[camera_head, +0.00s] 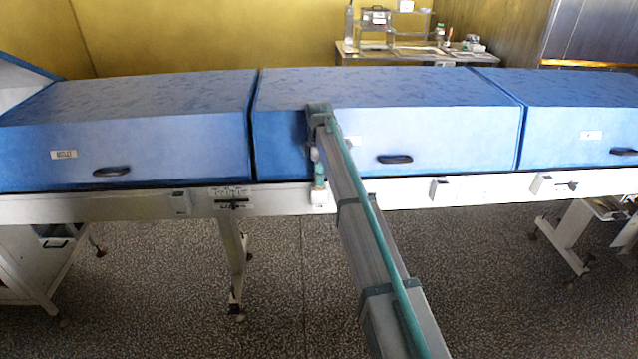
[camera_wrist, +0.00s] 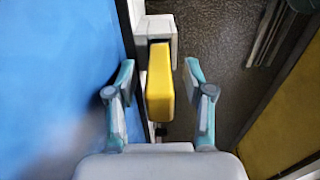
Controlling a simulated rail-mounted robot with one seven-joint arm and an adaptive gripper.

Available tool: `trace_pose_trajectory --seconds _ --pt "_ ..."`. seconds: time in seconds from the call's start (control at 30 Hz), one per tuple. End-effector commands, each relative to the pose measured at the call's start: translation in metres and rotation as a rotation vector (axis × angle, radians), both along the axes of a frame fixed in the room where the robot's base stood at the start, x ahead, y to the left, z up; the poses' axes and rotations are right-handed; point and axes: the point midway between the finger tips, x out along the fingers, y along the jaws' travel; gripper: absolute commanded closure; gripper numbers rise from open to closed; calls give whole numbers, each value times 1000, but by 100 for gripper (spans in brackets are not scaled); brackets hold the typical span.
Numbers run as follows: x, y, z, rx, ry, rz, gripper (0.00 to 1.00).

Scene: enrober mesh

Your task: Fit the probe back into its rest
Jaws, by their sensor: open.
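In the wrist view, a yellow block-shaped piece (camera_wrist: 159,92), which looks like the probe's handle, lies between my gripper's two fingers. Its far end meets a white block (camera_wrist: 158,27), likely the rest, on the conveyor's edge; I cannot tell how far it is seated. My gripper (camera_wrist: 158,72) is open, with a visible gap on each side of the yellow piece. In the head view my gripper (camera_head: 320,178) is small and points down at the front rail by the middle blue cover; the probe cannot be made out there.
Blue covers (camera_head: 400,120) with black handles line the conveyor. A white rail (camera_head: 400,190) with small fittings runs along its front. Speckled floor (camera_head: 480,260) lies open before it. A table (camera_head: 400,57) with lab items stands behind.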

Motion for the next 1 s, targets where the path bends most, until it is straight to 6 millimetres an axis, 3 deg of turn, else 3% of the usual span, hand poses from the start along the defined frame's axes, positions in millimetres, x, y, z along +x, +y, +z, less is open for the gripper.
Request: trace_pose_trajectory --seconds 0.03,0.3,0.37,0.77,1.0 --pt "0 0 0 0 0 0 48" --pt "0 0 0 0 0 0 93" --pt "0 0 0 0 0 0 100" --pt "1 0 6 0 -1 0 100" --pt "2 1 39 0 -2 0 100"
